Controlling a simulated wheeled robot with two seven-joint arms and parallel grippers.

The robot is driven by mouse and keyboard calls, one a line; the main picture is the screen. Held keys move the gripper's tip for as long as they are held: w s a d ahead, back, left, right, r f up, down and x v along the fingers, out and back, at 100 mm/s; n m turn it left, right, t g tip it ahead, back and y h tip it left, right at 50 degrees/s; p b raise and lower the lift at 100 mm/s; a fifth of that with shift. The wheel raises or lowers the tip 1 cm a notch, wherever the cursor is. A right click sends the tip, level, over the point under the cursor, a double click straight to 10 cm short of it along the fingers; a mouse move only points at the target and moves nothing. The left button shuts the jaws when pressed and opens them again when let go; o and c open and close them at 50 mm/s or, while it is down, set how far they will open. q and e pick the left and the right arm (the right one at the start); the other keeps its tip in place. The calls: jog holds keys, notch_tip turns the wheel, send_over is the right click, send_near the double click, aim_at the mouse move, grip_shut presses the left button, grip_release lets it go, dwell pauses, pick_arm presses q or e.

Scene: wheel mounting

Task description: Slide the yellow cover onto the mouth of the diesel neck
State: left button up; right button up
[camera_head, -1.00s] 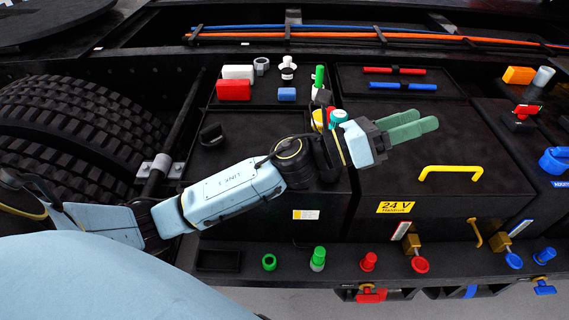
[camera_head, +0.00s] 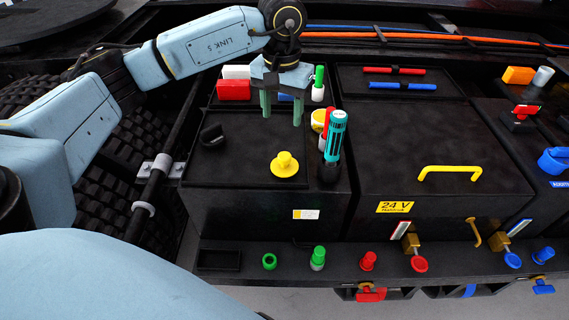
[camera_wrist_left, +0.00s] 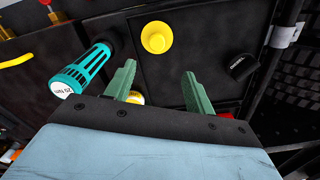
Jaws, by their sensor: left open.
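The yellow cover (camera_head: 285,165), a round disc with a raised knob, lies on the black box top. It also shows in the left wrist view (camera_wrist_left: 157,38), beyond the fingertips. The diesel neck (camera_head: 212,135) is a short black tilted stub left of the cover. In the left wrist view the neck (camera_wrist_left: 242,67) carries a small white label. My left gripper (camera_head: 282,112) is open and empty, its green fingers pointing toward the cover but apart from it. The fingers also show in the wrist view (camera_wrist_left: 158,75). My right gripper is not in view.
A teal-handled tool (camera_head: 335,140) stands right of the cover, beside a yellow-and-white round piece (camera_head: 318,120). Red (camera_head: 233,90) and white blocks lie behind the gripper. A yellow handle (camera_head: 450,171) sits on the box to the right. The box top around the cover is clear.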

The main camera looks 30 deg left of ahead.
pick_arm(q)
send_over(285, 155)
jog(key=f, duration=0.6)
jog(key=shift+s+a+f+p, duration=0.2)
jog(key=shift+a+f+p, duration=0.05)
jog(key=shift+f+p, duration=0.1)
jog(key=shift+w+d+f+p, duration=0.15)
jog(key=shift+f+p, duration=0.2)
jog(key=shift+f, duration=1)
jog(key=shift+s+d+f+p, duration=0.1)
jog(key=shift+f+p, duration=0.25)
jog(key=shift+f, duration=1)
jog(key=c, duration=1)
notch_tip(285, 155, up, 10)
jog(key=shift+r+b, duration=0.1)
jog(key=shift+b, duration=0.65)
jog(key=shift+c, duration=0.2)
jog(key=shift+o, duration=1.1)
grip_shut()
